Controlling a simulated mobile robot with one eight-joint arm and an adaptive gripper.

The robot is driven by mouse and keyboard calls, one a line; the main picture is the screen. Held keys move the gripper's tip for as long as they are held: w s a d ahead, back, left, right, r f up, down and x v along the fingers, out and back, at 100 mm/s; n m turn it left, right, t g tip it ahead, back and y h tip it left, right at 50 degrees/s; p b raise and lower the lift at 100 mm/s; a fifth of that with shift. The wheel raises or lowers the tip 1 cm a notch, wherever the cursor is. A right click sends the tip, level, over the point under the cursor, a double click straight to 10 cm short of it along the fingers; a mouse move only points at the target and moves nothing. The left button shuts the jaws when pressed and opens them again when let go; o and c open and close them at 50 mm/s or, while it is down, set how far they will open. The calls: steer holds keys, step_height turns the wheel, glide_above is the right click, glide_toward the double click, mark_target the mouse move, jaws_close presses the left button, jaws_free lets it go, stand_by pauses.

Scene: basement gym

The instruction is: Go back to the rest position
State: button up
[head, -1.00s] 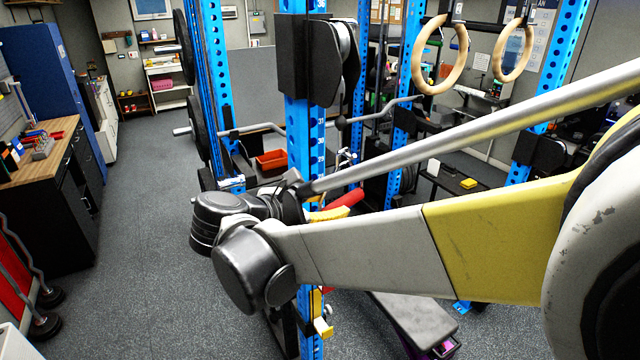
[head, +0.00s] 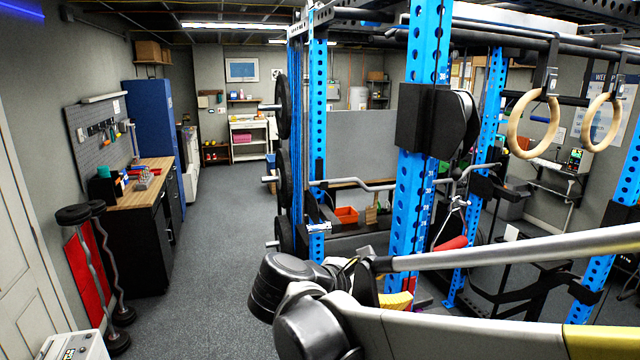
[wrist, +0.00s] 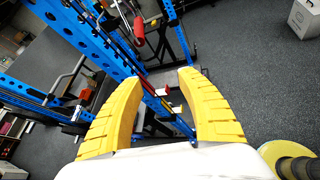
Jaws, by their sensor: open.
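My gripper (wrist: 163,100) shows in the wrist view as two yellow ribbed fingers spread wide apart, with nothing between them. Beyond them in that view are the rack's blue posts (wrist: 88,38) and dark floor. In the head view my arm reaches in from the right edge to a black wrist joint at lower centre. Only a bit of a yellow finger (head: 396,301) shows there, in front of the blue rack post (head: 408,210); the rest of the gripper is hidden behind the arm.
A workbench (head: 150,168) with a wooden top stands at the left, near bent bars and a red panel (head: 90,280). Wooden rings (head: 517,140) hang at the upper right. An orange bin (head: 346,215) sits behind the rack. The grey floor (head: 215,250) left of the rack is clear.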

steer(key=d+f+m+g+y+b, duration=0.1)
steer(key=d+f+m+y+b, duration=0.2)
steer(key=d+f, duration=0.4)
steer(key=s+f+m+y+b, duration=0.2)
steer(key=s+f+m+b, duration=0.3)
steer(key=f+b, duration=0.3)
steer(key=s+f+m+y+b, duration=0.3)
steer(key=s+f+m+b, duration=0.2)
steer(key=f, duration=0.8)
steer(key=s+d+f+m+y+b, duration=0.1)
steer(key=s+f+m+y+b, duration=0.1)
steer(key=s+f+m+b, duration=0.3)
step_height(320, 180, down, 5)
steer(key=m+b, duration=0.4)
steer(key=b, duration=0.3)
steer(key=shift+s+f, duration=0.15)
